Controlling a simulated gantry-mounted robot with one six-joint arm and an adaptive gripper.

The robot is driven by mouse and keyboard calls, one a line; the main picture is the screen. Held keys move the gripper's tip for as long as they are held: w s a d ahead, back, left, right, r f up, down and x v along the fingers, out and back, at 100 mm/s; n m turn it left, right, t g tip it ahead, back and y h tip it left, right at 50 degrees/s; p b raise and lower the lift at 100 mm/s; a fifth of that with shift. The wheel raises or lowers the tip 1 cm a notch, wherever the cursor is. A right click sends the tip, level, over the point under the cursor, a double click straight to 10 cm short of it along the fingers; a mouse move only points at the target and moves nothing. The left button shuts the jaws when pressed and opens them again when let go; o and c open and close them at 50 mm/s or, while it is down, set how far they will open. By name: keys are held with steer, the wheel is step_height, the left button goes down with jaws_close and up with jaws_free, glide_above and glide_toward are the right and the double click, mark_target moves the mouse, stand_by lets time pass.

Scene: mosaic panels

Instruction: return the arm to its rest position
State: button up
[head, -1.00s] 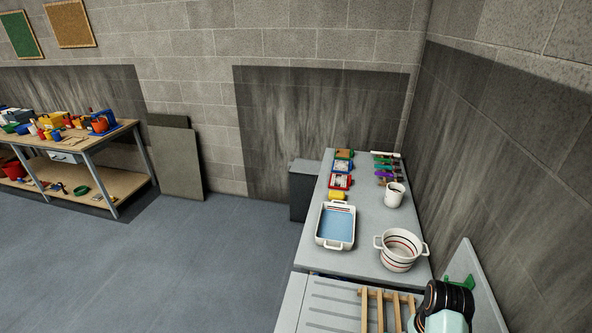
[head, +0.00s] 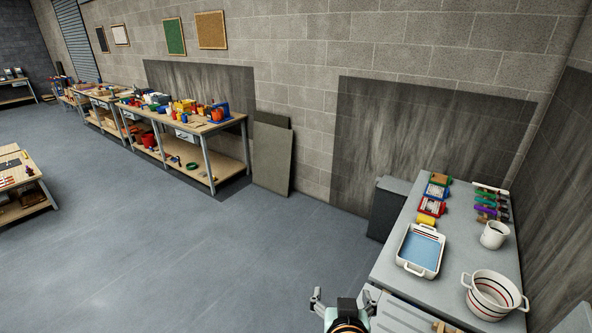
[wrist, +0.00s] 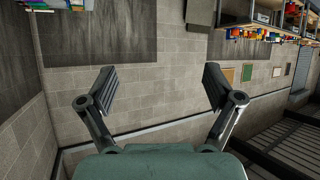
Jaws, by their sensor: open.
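My gripper (wrist: 160,90) is open in the wrist view, its two dark pads wide apart with nothing between them. Behind the pads is only the grey block wall (wrist: 160,75). In the head view a part of my arm and gripper shows at the bottom edge, over the floor just left of the grey counter (head: 460,235). The gripper touches nothing that I can see.
On the counter stand a white tray with a blue inside (head: 420,250), a striped pot (head: 493,295), a white mug (head: 494,235) and several coloured items. A dark bin (head: 388,210) stands beside it. Workbenches (head: 222,130) line the wall. The middle floor is clear.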

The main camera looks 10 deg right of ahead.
steer(key=s+a+r+n+t+y, duration=0.2)
steer(key=a+r+t, duration=0.2)
steer(key=a+r, duration=0.65)
steer(key=s+a+f+g+b, duration=0.2)
steer(key=s+f+b, duration=0.35)
steer(key=f, duration=0.55)
steer(key=s+a+f+g+b, duration=0.1)
steer(key=s+f+b, duration=0.45)
steer(key=f, duration=0.55)
step_height(320, 180, up, 14)
steer(key=p, duration=1.3)
steer(key=shift+y+p, duration=0.35)
steer(key=shift+y, duration=0.05)
